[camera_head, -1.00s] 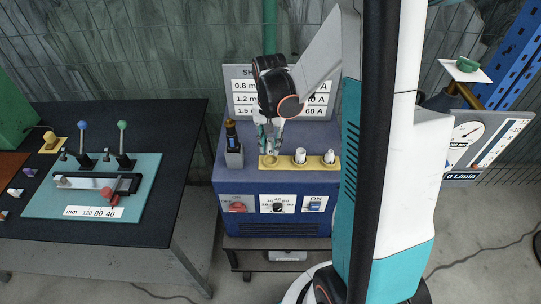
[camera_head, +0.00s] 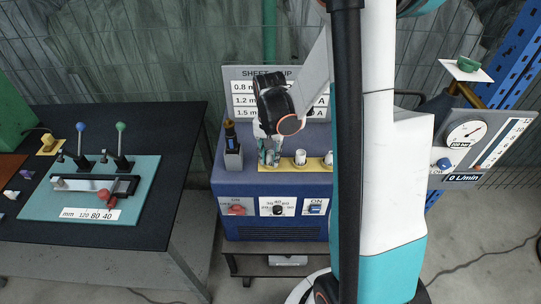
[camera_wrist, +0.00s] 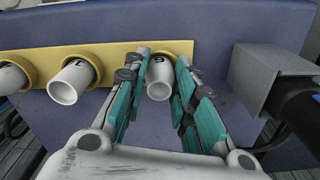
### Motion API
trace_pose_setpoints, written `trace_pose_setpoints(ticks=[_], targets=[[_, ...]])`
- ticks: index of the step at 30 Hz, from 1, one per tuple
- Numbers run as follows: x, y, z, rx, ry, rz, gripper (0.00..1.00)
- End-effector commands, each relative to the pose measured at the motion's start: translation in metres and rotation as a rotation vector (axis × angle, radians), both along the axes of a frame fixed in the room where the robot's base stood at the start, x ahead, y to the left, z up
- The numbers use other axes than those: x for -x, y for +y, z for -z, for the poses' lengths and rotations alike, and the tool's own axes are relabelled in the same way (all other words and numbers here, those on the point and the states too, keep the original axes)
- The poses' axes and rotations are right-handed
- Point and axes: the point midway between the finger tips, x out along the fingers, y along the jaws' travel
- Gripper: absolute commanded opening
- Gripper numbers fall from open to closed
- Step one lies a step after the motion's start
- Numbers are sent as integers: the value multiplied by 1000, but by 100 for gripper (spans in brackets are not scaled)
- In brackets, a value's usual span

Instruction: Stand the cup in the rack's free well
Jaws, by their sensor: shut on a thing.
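My gripper (camera_head: 268,158) is low over the left end of the yellow rack (camera_head: 288,168) on the blue machine. In the wrist view, my gripper's teal-padded fingers (camera_wrist: 162,62) are shut on a white cup (camera_wrist: 159,91). The held cup is upright at the rack's end well; whether it is fully seated is hidden. A second white cup (camera_head: 300,157) stands in the middle well and shows in the wrist view (camera_wrist: 75,83). A third white cup (camera_head: 329,158) stands in the well at the other end, partly cut off in the wrist view (camera_wrist: 10,79).
A grey holder with a dark torch (camera_head: 233,156) stands close left of my gripper; it shows at right in the wrist view (camera_wrist: 268,82). The sign board (camera_head: 240,87) rises behind. A dark bench (camera_head: 170,130) with levers is further left.

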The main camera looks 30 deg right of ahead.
Motion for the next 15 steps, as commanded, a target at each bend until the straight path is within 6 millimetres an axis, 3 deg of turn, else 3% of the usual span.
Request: trace_pose_setpoints(ticks=[8, 9, 10, 15], targets=[[5, 1, 12, -1, 9, 0, 11], [5, 1, 12, -1, 9, 0, 37], [5, 1, 12, -2, 10, 0, 44], [4, 1, 11, -1, 9, -1, 45]])
